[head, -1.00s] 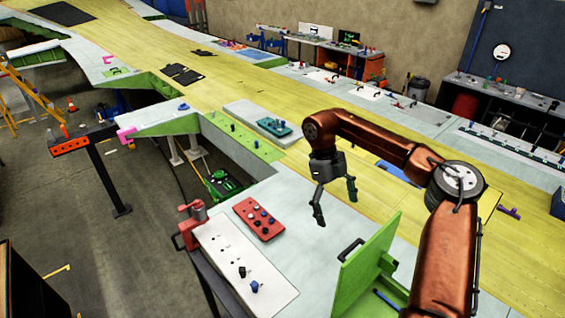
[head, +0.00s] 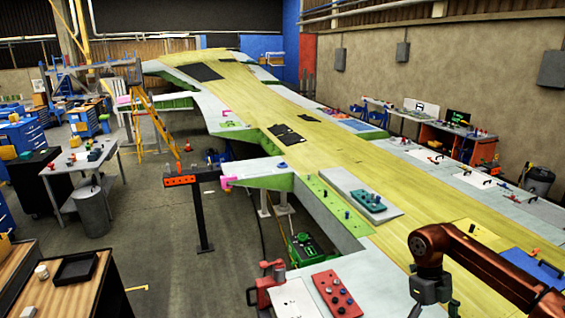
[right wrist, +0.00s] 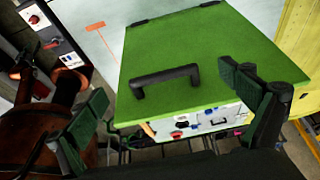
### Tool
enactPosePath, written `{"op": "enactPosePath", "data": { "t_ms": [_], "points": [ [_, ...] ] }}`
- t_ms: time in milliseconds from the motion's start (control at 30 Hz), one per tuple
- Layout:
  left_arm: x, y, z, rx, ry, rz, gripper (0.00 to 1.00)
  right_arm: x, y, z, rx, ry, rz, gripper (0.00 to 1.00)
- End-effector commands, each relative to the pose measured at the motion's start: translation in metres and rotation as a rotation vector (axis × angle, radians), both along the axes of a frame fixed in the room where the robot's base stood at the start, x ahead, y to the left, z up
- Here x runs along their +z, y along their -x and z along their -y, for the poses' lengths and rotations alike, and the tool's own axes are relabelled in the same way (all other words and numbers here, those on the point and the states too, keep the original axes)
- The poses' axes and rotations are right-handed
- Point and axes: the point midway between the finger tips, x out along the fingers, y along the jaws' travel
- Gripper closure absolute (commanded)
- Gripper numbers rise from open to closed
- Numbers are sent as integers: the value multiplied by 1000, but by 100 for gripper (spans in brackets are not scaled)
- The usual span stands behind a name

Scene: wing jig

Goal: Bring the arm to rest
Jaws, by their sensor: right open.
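My right arm, copper-coloured, comes in from the right edge of the head view. Its gripper (head: 436,299) hangs at the bottom, fingertips cut off by the frame edge. In the right wrist view my right gripper (right wrist: 165,112) is open, one finger on each side, with nothing held between them. A green hatch panel (right wrist: 215,58) with a black handle (right wrist: 166,80) lies beyond the fingers; I see no contact. My left gripper is not in view.
The long yellow wing (head: 345,140) runs from the back to the right front. A red tray (head: 337,293) and a teal tray (head: 368,201) lie on the jig left of my right arm. A red clamp (head: 267,287) stands at the near edge.

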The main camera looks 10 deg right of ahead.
Motion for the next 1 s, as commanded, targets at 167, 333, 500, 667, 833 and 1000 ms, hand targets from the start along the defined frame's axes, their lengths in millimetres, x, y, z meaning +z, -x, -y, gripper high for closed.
{"op": "enactPosePath", "data": {
  "t_ms": [167, 333, 500, 667, 833, 1000],
  "points": [
    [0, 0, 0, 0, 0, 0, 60, -18, 8, 2, 1, -1, -3, 3],
    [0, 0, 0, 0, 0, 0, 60, -33, 14, 3, 0, 0, -2, 3],
    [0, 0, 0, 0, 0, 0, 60, -42, 18, 4, 0, 0, 0, 3],
    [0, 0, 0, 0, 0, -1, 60, -45, 19, 4, -1, 0, 1, 3],
    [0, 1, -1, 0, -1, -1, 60, -45, 19, 4, -1, 0, 1, 3],
    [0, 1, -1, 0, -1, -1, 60, -44, 18, 4, 0, 0, 2, 3]
  ]
}}
